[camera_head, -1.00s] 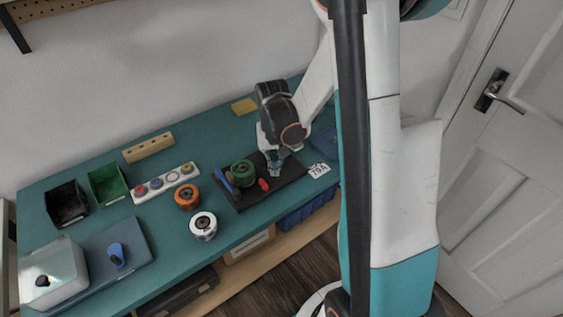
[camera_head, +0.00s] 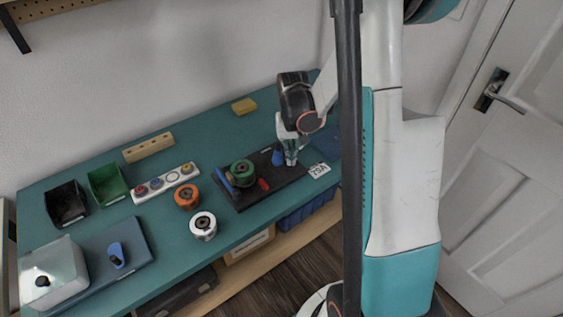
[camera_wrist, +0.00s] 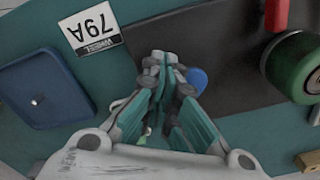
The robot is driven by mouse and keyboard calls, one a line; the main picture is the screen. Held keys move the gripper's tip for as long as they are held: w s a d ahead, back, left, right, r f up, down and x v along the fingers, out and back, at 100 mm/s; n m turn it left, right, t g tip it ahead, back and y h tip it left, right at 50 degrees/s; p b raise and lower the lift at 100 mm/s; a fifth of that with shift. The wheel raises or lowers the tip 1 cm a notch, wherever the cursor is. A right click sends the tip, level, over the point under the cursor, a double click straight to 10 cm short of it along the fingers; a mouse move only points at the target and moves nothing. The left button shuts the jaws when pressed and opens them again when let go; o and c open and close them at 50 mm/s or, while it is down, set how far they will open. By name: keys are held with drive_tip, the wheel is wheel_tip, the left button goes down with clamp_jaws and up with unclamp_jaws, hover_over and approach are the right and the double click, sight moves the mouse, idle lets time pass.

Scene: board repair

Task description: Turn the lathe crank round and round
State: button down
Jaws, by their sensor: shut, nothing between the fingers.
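The lathe appears to be the dark base (camera_head: 250,197) on the bench, with a green drum (camera_head: 242,172), a red piece (camera_head: 264,184) and a blue bar (camera_head: 223,180) at its left end. A blue knob (camera_head: 277,156), possibly the crank handle, stands near the right end of the base. My gripper (camera_head: 291,162) is shut and empty, just right of this knob. In the wrist view, the gripper's closed fingertips (camera_wrist: 164,60) are beside the blue knob (camera_wrist: 198,78), which is partly hidden; contact cannot be told. The green drum (camera_wrist: 296,66) and red piece (camera_wrist: 276,14) are at right.
A white "79A" card (camera_head: 319,170) lies at the base's right end, near a dark blue flat case (camera_wrist: 42,88). Orange (camera_head: 187,196) and white (camera_head: 203,226) spools stand left on the bench. A yellow block (camera_head: 244,106) lies behind.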

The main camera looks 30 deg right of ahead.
drive_tip(key=shift+r, duration=0.15)
wheel_tip(320, 180, up, 6)
drive_tip(key=p, duration=0.4)
idle(0.7)
